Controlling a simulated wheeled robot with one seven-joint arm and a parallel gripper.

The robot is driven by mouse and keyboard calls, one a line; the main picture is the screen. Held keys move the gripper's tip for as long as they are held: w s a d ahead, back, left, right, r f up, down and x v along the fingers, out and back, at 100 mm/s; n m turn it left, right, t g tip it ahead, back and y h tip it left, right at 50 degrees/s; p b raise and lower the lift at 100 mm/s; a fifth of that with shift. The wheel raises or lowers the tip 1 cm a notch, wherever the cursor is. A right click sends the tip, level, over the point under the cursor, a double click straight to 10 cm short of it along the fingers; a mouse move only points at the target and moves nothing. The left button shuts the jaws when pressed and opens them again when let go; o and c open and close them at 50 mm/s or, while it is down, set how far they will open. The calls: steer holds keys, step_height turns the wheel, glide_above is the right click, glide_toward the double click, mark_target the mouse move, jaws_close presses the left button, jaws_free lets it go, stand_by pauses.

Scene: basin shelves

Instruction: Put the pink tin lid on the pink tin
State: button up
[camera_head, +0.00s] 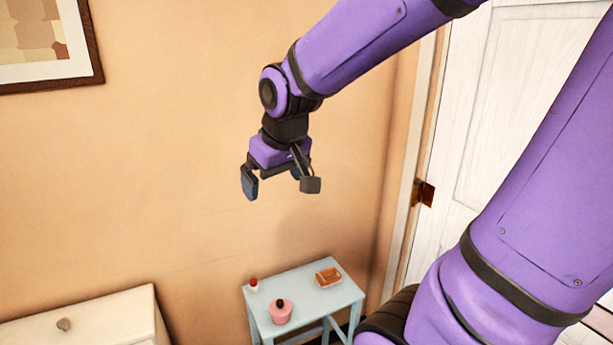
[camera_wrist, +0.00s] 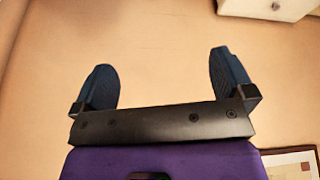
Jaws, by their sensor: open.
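A pink round thing (camera_head: 281,313) with a dark knob on top stands on the light blue table (camera_head: 296,278) in the head view. It is too small to tell whether this is the pink tin with its lid on, or only one of the two. No separate pink piece shows. My gripper (camera_head: 272,182) is open and empty, high above the table and in front of the bare wall. In the wrist view its two dark blue fingers (camera_wrist: 162,72) are spread wide with only wall between them.
A small red-topped white item (camera_head: 253,285) and an orange-brown tray-like item (camera_head: 328,277) share the table. A cream cabinet (camera_head: 95,318) stands to the left; a white door (camera_head: 490,130) is at the right. A framed picture (camera_head: 45,45) hangs on the wall.

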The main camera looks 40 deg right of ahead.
steer(key=s+a+r, duration=0.3)
steer(key=s+r, duration=0.2)
steer(key=s, duration=0.6)
steer(key=shift+s+t+y, duration=0.35)
steer(key=shift+t+y, duration=0.05)
stand_by(1.7)
